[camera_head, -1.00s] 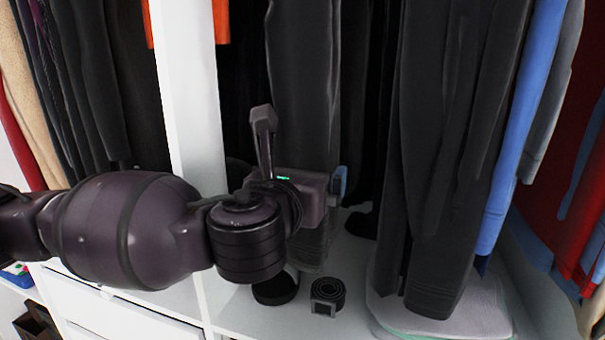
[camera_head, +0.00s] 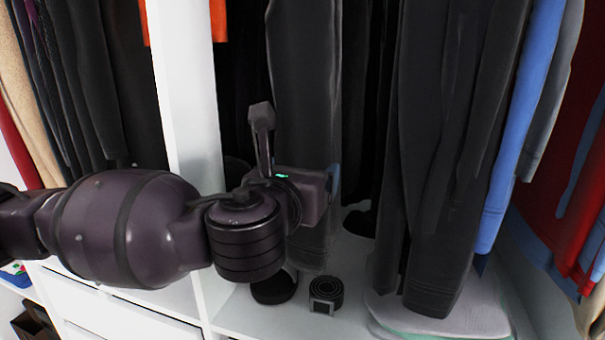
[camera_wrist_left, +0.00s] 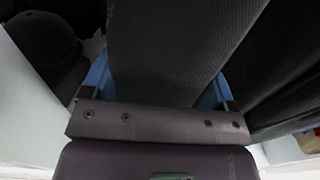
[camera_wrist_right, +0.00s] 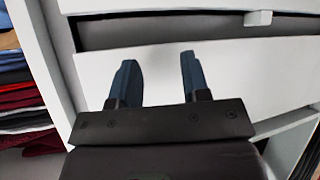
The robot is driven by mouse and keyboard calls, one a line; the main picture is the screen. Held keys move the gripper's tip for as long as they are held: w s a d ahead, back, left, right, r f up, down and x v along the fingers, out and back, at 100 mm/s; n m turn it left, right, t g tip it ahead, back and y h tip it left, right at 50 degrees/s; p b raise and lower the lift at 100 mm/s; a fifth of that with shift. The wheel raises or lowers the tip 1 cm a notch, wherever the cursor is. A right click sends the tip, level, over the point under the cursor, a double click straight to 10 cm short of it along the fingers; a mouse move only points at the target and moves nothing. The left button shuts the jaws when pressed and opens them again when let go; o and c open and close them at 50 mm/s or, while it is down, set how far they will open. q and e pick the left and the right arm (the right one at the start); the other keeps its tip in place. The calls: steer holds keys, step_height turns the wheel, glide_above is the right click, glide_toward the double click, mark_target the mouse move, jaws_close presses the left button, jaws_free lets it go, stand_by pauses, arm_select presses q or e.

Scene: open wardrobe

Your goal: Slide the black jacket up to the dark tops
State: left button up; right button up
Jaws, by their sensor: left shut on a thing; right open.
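The black jacket (camera_head: 304,70) hangs in the middle bay of the wardrobe, right of the white upright panel. My left gripper (camera_head: 333,183) is at its lower part. In the left wrist view the blue fingers (camera_wrist_left: 160,92) stand on both sides of the dark cloth (camera_wrist_left: 175,45), shut on it. The dark tops (camera_head: 455,130) hang to the right of the jacket, with a dark gap between them in the head view. My right gripper (camera_wrist_right: 160,78) is open and empty in front of white drawers; it is outside the head view.
A rolled belt (camera_head: 325,292) and a round black item (camera_head: 274,288) lie on the shelf below the jacket. Folded light cloth (camera_head: 470,310) lies under the dark tops. A blue garment (camera_head: 520,120) hangs to their right. The white upright panel (camera_head: 185,90) stands left of the jacket.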

arm_select(q)
steer(key=shift+s+d, duration=0.2)
steer(key=shift+d, duration=0.45)
steer(key=o, duration=1.3)
steer(key=shift+a, duration=0.1)
